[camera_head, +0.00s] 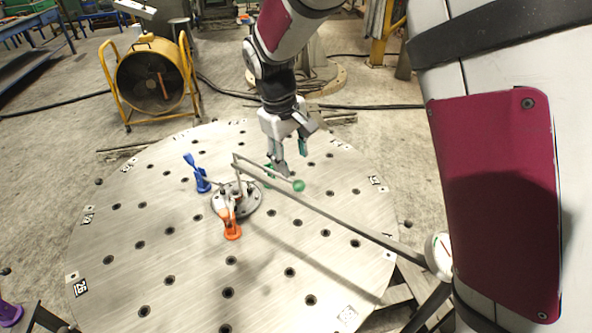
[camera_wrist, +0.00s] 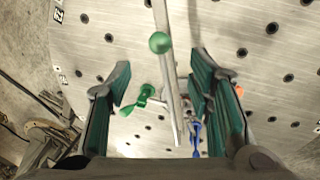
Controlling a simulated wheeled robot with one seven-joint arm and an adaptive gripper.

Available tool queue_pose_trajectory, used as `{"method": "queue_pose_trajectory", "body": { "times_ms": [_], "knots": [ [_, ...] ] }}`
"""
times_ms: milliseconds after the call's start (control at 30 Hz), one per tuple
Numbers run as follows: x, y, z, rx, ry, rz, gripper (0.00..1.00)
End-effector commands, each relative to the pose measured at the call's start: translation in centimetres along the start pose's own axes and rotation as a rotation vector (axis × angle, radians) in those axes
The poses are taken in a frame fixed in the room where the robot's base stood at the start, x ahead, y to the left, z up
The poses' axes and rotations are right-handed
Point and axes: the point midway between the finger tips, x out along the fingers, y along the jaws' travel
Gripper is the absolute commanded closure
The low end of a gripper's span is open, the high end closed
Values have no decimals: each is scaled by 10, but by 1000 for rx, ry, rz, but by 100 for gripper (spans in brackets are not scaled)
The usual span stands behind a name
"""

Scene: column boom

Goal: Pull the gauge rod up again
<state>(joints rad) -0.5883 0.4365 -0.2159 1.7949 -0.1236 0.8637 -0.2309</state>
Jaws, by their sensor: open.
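A long thin grey rod (camera_head: 345,223) slopes across the round plate, from a low central fixture (camera_head: 248,203) to a round white dial (camera_head: 440,255) at the right. A green ball knob (camera_head: 298,186) sits by the rod. My gripper (camera_head: 291,160) hangs above the plate, just above and behind the knob, jaws pointing down, open and empty. In the wrist view the rod (camera_wrist: 167,70) and green knob (camera_wrist: 159,43) show between the open jaws (camera_wrist: 162,80). The rod appears to lie beyond the fingertips; I cannot tell the exact gap.
Blue (camera_head: 202,182), orange (camera_head: 231,228) and green (camera_wrist: 144,95) toggle clamp handles stand around the fixture. The round metal plate (camera_head: 190,262) is full of holes and otherwise mostly clear. A yellow fan (camera_head: 150,80) stands behind at the left. Cables cross the floor.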

Motion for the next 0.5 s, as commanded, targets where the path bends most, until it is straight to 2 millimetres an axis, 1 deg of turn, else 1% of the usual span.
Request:
{"method": "queue_pose_trajectory", "body": {
  "times_ms": [33,100,300,400,500],
  "knots": [
    [12,0,2,0,-5,-1,53],
    [26,-1,2,1,-6,-2,53],
    [62,0,2,1,-4,-1,53],
    [76,0,1,1,-3,-1,53],
    [85,0,1,2,-3,-2,53]
  ]
}}
